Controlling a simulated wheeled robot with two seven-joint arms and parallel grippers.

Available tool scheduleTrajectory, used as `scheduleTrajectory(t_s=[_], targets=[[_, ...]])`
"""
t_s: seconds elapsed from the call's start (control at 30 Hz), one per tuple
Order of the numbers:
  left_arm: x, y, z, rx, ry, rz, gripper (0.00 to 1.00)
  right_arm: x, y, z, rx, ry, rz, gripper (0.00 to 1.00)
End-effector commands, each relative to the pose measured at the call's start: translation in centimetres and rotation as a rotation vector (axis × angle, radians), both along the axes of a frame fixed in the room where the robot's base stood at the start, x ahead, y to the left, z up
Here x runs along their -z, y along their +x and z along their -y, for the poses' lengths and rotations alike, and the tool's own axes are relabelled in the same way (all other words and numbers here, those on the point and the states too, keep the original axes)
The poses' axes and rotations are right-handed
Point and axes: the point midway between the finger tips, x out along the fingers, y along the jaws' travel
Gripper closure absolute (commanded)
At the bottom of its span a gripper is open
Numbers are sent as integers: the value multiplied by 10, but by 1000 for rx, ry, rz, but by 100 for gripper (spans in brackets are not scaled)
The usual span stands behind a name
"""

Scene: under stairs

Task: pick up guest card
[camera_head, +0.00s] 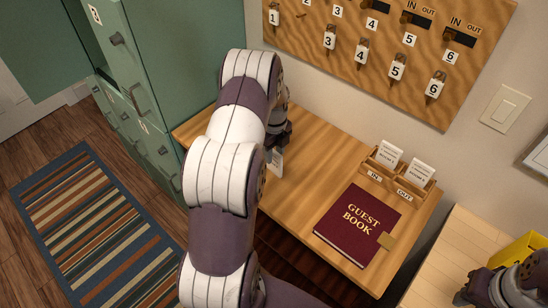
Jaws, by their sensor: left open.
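A white card (276,163) shows partly on the wooden desk, mostly hidden behind my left arm. My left gripper (280,142) is over the desk's left part, just above and beside this card; it is open, though its fingers are largely hidden by my arm. I cannot tell whether it touches the card. Two more white cards, a left one (388,154) and a right one (419,172), stand in a wooden holder (379,173) labelled IN and OUT. My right gripper (472,288) is at the lower right edge; its fingers are unclear.
A dark red guest book (358,224) lies on the desk (322,155). A key board (385,55) with numbered hooks hangs on the wall above. Green lockers (175,50) stand at the left by a striped rug (85,225). A yellow box (520,252) is at the right.

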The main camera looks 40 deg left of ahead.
Motion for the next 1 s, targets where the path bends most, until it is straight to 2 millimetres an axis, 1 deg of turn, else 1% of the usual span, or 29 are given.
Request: scheduleTrajectory(t_s=[0.03,0.1,0.2,0.4,0.43,0.47,0.5,0.53,0.57,0.87,1.0], targets=[[2,-1,0,0,-3,-6,57,-15,0,0,0,0,1,66],[17,-1,0,0,-1,-3,57,-16,0,0,0,0,1,66],[28,0,-1,-1,0,-1,57,-17,0,0,0,0,1,66],[31,0,-1,-1,0,0,57,-16,0,0,0,0,0,66],[31,0,-1,-1,0,0,64,-16,0,0,0,0,0,66],[31,0,-1,-1,0,0,74,-16,0,0,0,0,0,66],[31,0,-1,-1,0,0,87,-16,0,0,0,0,0,66],[31,0,-1,-1,0,0,96,-16,0,0,0,0,0,66],[31,0,-1,-1,0,0,100,-16,0,0,0,0,0,66],[30,0,-1,-1,0,0,100,-15,0,0,0,0,1,66],[24,1,-1,-1,2,2,100,-10,0,0,0,0,1,66]])
